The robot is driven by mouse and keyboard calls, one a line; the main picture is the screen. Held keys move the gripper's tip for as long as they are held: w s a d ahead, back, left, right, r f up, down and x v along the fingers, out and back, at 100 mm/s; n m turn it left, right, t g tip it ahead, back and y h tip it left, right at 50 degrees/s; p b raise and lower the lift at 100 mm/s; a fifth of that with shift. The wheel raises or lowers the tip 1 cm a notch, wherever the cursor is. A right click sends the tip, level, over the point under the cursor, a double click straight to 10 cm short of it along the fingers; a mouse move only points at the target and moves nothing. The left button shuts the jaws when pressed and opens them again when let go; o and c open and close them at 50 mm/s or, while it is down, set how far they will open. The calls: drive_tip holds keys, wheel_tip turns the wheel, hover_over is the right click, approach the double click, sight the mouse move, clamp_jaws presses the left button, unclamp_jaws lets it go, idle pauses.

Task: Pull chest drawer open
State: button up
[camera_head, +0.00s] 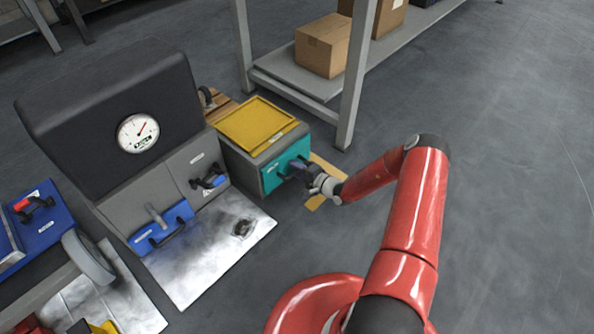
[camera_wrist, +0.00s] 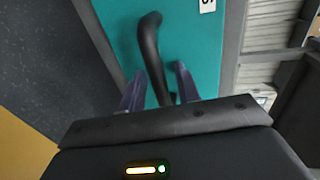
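The chest (camera_head: 233,158) is a grey box with a yellow tray-like top (camera_head: 256,124), standing in the middle of the head view. Its teal drawer front (camera_head: 271,180) faces my arm and looks flush with the body. My gripper (camera_head: 306,175) is at this front. In the wrist view the teal front (camera_wrist: 197,45) fills the middle, with a dark curved handle (camera_wrist: 151,50) on it. My gripper (camera_wrist: 160,82) has one finger on each side of the handle, with gaps showing, so it looks open around it. The lower end of the handle is hidden behind the gripper body.
A metal shelf (camera_head: 320,85) with cardboard boxes (camera_head: 323,46) stands behind. Open floor (camera_head: 510,190) lies to the right.

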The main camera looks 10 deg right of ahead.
drive_tip(key=shift+c, duration=0.2)
clamp_jaws()
drive_tip(key=shift+s, duration=0.1)
drive_tip(key=f+p+v, duration=0.1)
drive_tip(key=p+v, duration=0.1)
drive_tip(key=v, duration=0.6)
drive_tip(key=f+p+v, duration=0.2)
drive_tip(key=v, duration=0.7)
drive_tip(key=shift+s+d+f, duration=0.2)
drive_tip(key=shift+s+f, duration=0.1)
drive_tip(key=shift+s, duration=0.05)
drive_tip(key=shift+o, duration=0.2)
unclamp_jaws()
